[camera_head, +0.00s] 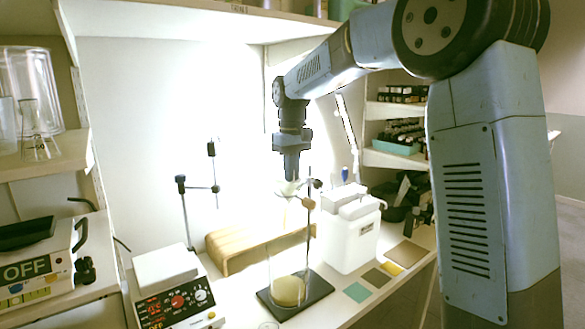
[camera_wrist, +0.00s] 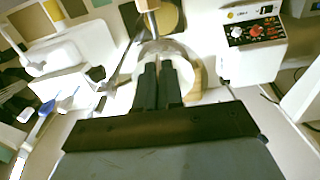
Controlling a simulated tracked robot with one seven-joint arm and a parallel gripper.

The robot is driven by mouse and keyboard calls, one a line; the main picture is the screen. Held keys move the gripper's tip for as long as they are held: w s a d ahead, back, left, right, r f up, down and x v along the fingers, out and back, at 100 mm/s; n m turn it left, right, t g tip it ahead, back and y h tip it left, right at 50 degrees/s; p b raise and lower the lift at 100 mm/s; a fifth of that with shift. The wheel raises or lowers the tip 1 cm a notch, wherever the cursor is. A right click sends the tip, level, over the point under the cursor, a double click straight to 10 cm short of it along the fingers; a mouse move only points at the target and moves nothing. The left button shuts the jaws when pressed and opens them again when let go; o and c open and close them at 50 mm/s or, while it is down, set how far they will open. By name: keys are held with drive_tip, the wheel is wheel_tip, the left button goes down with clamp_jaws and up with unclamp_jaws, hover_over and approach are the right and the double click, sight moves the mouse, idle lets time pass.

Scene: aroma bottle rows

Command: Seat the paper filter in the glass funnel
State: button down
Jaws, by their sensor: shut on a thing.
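My gripper (camera_head: 291,176) points down above the ring of the lab stand (camera_head: 308,215) and is shut on the pale paper filter (camera_head: 288,188). The filter is small and washed out by the bright light. The clear glass funnel is hard to make out at the ring, just under the gripper; I cannot tell whether the filter is inside it or touching it. In the wrist view my gripper's dark fingers (camera_wrist: 160,68) are close together, with a pale rounded rim (camera_wrist: 172,47) around their tips. The fingers hide most of the filter there.
A glass vessel with yellowish liquid (camera_head: 289,291) stands on the dark stand base (camera_head: 312,291). A wooden block (camera_head: 232,249) lies behind it. A white container (camera_head: 351,240) stands at right, a hotplate-like device (camera_head: 172,293) at left. A clamp stand (camera_head: 184,215) is behind.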

drive_tip(key=c, duration=1.2)
unclamp_jaws()
wheel_tip(320, 180, up, 12)
drive_tip(key=shift+d+f, duration=0.1)
